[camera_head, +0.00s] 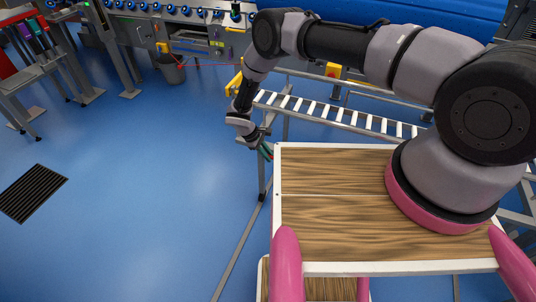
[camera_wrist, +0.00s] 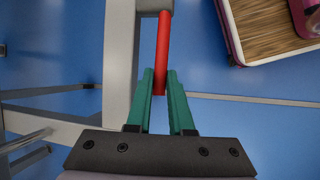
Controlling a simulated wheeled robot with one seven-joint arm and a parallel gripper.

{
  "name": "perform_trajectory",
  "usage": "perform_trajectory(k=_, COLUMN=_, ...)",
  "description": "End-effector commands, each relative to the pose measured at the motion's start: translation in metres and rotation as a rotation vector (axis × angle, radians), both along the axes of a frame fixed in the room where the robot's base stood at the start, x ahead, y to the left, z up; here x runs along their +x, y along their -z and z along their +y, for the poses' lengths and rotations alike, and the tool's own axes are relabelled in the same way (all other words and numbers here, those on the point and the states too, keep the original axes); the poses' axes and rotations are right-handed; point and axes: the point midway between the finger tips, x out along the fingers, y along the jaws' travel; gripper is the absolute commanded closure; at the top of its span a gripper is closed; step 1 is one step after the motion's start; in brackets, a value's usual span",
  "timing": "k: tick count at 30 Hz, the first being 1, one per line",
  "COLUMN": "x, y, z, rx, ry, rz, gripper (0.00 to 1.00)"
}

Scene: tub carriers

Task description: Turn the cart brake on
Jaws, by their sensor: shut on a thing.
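A red lever (camera_wrist: 163,42), which looks like the brake handle, runs up from between my fingers to a pale grey frame post (camera_wrist: 121,70) in the wrist view. My gripper (camera_wrist: 160,80) has green fingers on either side of the lever's free end and is shut on it. In the head view my gripper (camera_head: 266,149) is beside the left edge of my wooden deck, low by the end of a roller-topped frame (camera_head: 340,115). The lever is mostly hidden there. Its pivot is only partly seen at the top of the wrist view.
A conveyor line (camera_head: 190,15) runs along the back, with a grey bin (camera_head: 171,69) before it. A bench (camera_head: 45,68) stands at the left. A dark floor grate (camera_head: 32,193) lies in the blue floor. The floor left of my gripper is clear.

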Motion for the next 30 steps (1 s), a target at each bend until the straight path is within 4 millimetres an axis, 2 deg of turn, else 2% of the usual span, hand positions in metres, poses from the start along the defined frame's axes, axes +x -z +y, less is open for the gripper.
perform_trajectory(k=4, x=0.0005, y=0.0077, z=0.0001, rx=-0.061, ry=-0.003, rz=0.019, gripper=1.00)
perform_trajectory(k=16, x=-0.0001, y=0.0091, z=-0.0004, rx=-0.085, ry=0.000, rz=0.032, gripper=1.00)
perform_trajectory(k=17, x=-0.0001, y=0.0092, z=-0.0005, rx=-0.085, ry=0.000, rz=0.032, gripper=0.73)
perform_trajectory(k=18, x=-0.0001, y=0.0092, z=-0.0005, rx=-0.085, ry=0.000, rz=0.032, gripper=0.68)
perform_trajectory(k=26, x=-0.0002, y=0.0087, z=0.0000, rx=-0.084, ry=0.000, rz=0.032, gripper=0.68)
perform_trajectory(k=30, x=0.0008, y=0.0014, z=0.0053, rx=-0.083, ry=-0.002, rz=0.031, gripper=0.68)
